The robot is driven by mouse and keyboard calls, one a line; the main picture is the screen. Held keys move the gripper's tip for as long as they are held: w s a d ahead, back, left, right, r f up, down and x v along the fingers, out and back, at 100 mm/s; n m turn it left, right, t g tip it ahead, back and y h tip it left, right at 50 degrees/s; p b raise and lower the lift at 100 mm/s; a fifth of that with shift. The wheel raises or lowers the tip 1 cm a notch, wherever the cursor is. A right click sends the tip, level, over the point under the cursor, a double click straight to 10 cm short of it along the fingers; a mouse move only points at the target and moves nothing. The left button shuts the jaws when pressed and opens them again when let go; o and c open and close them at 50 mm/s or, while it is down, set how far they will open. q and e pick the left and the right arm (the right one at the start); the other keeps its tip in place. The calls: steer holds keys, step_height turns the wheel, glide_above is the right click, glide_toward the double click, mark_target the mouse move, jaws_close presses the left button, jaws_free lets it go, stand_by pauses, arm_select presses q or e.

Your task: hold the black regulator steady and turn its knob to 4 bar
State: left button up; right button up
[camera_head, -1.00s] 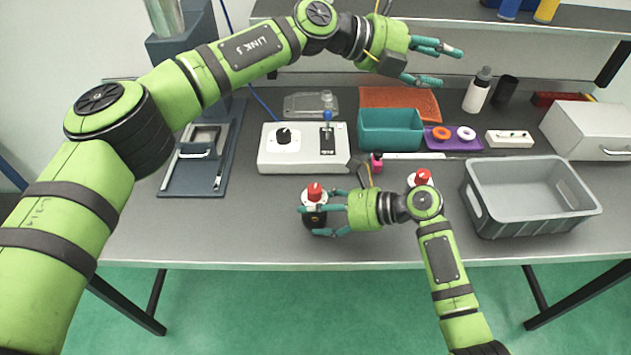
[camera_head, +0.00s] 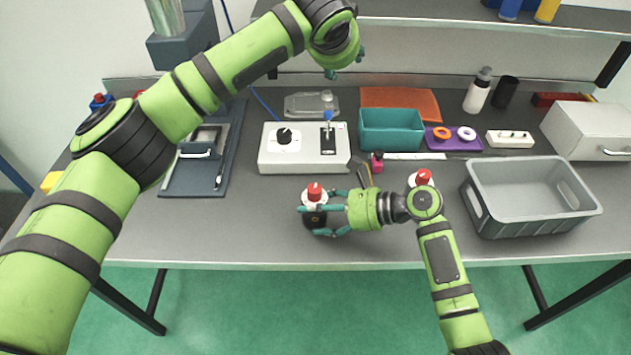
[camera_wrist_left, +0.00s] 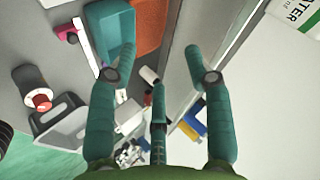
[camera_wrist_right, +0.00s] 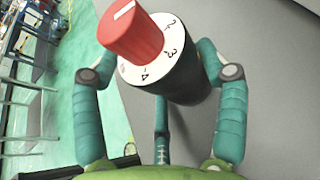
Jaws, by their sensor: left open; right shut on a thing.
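The black regulator (camera_head: 317,219) stands near the front edge of the bench. It has a red knob (camera_head: 315,191) and a white dial. My right gripper (camera_head: 325,212) is shut around its black body from the right, and the knob is free. In the right wrist view the body (camera_wrist_right: 187,88) sits between my fingers. The dial numbers 2, 3 and 4 show beside the red knob (camera_wrist_right: 137,37); a white mark is on its top, but I cannot tell which number it meets. My left gripper (camera_wrist_left: 160,55) is open and empty, high above the bench back; in the head view its arm mostly hides it.
A second red knob (camera_head: 423,178) shows behind my right wrist, its body mostly hidden. A white control box (camera_head: 304,160), a teal bin (camera_head: 391,133) and a grey crate (camera_head: 531,210) surround the work area. The bench left of the regulator is clear. A shelf (camera_head: 450,27) runs along the back.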

arm_select(q)
steer(key=s+a+f+g+y, duration=0.1)
steer(key=s+a+f+g, duration=0.1)
steer(key=s+f+g, duration=0.35)
steer(key=g+y, duration=0.1)
steer(key=g, duration=0.3)
glide_above(315, 188)
steer(key=shift+m, duration=0.4)
step_height(315, 188, down, 12)
steer(key=shift+r, duration=0.1)
steer(key=shift+t+y, duration=0.25)
steer(key=shift+y, duration=0.05)
jaws_close()
